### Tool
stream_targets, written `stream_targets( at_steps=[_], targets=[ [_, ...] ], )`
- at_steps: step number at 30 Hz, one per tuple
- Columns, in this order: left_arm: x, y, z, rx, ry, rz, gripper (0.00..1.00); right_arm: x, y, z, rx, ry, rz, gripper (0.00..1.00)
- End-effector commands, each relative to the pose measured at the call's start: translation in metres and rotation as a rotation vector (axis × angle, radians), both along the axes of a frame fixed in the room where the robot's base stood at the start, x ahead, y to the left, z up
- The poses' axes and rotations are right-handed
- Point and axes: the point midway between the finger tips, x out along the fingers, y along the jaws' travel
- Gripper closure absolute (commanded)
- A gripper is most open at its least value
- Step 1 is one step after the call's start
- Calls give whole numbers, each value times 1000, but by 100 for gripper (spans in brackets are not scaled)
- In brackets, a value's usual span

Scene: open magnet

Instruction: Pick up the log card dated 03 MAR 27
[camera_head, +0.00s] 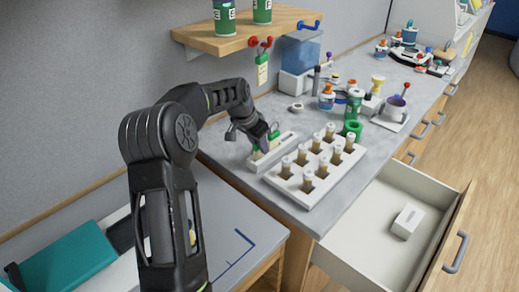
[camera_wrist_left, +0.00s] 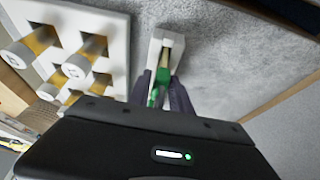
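A narrow white slotted block (camera_head: 272,153) lies on the grey counter beside the vial rack. Small green pieces show at it, one on each side of my left gripper (camera_head: 264,142). I cannot tell whether they are cards, and no date is readable. In the left wrist view the white block (camera_wrist_left: 155,52) is ahead of my left gripper (camera_wrist_left: 162,88). Its dark fingers stand apart with green (camera_wrist_left: 164,72) showing between them; contact is unclear. A yellow-green tag (camera_head: 262,72) hangs from a red hook under the shelf, its writing too small to read. My right gripper is not in view.
A white rack (camera_head: 288,183) of vials stands close to the right of the gripper. Behind are bottles and a blue-topped dispenser (camera_head: 300,52). The wooden shelf (camera_head: 225,43) overhangs the counter. An open drawer (camera_head: 362,232) holds a small white box (camera_head: 407,221).

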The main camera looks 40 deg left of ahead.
Motion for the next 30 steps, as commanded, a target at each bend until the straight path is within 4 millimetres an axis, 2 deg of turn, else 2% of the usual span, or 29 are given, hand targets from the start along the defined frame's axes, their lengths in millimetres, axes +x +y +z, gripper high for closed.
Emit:
stream_targets(
  at_steps=[1,9,23,26,30],
  targets=[
    [0,0,0,0,0,0,80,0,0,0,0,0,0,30],
    [0,0,0,0,0,0,100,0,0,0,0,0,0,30],
    [0,0,1,0,0,0,100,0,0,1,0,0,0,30],
    [0,0,7,1,-1,0,100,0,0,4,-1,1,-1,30],
    [0,0,26,1,-1,0,100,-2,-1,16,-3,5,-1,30]
  ],
)
